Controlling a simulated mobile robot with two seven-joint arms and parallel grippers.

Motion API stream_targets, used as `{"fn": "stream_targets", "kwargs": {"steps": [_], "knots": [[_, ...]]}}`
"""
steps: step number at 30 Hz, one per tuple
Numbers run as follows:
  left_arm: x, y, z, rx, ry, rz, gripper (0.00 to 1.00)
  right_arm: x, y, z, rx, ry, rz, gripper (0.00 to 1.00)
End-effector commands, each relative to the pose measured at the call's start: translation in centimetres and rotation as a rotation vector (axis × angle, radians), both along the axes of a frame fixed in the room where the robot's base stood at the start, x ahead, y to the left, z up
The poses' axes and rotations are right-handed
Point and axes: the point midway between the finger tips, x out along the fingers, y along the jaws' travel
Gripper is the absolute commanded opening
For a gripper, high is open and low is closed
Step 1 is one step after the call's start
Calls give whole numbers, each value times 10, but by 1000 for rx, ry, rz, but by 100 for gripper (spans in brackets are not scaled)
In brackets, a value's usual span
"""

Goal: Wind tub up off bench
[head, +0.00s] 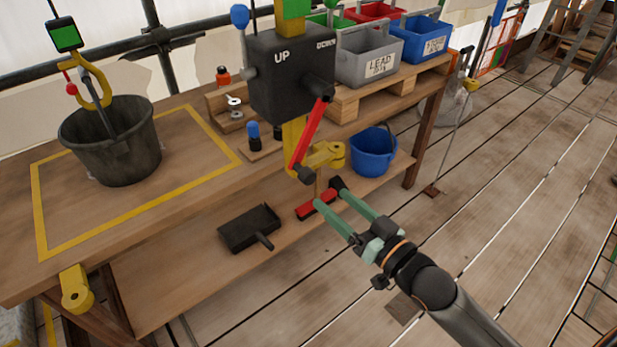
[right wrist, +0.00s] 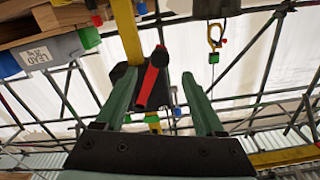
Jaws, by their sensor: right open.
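The black tub (head: 118,150) stands upright on the bench (head: 190,200), inside a yellow outline. A yellow hook (head: 92,85) under a green block (head: 65,34) is at its handle. The black winch box (head: 285,75), marked UP and DOWN, has a crank with a red bar (head: 308,132) slanting down to a dark knob (head: 303,173). My right gripper (head: 327,194) is open and empty, just below and right of the knob in the head view. In the right wrist view the red bar (right wrist: 150,82) shows between the open fingers (right wrist: 160,75), apparently beyond them. My left gripper is not in view.
A blue bucket (head: 372,153), a red brush (head: 318,204) and a black dustpan (head: 249,228) are on the lower shelf. Grey (head: 367,58) and blue (head: 425,40) bins stand on a pallet behind the winch. The plank floor at right is mostly clear.

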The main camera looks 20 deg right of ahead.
Motion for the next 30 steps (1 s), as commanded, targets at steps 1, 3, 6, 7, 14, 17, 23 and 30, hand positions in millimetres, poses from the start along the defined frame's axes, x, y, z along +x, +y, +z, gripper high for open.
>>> {"fn": "stream_targets", "kwargs": {"steps": [1,3,6,7,14,17,23,30], "knots": [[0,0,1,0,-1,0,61,9,3,1,1,-2,-2,71],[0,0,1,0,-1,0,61,19,7,2,1,-3,-1,71],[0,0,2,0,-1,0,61,34,12,1,1,-2,-1,71],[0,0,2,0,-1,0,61,38,14,1,1,-1,0,71],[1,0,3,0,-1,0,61,69,25,0,0,0,-1,71],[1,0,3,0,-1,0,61,78,28,0,1,1,-1,71],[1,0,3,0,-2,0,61,86,31,-1,-1,2,0,71],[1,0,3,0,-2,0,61,86,31,-1,-1,2,0,71]]}}
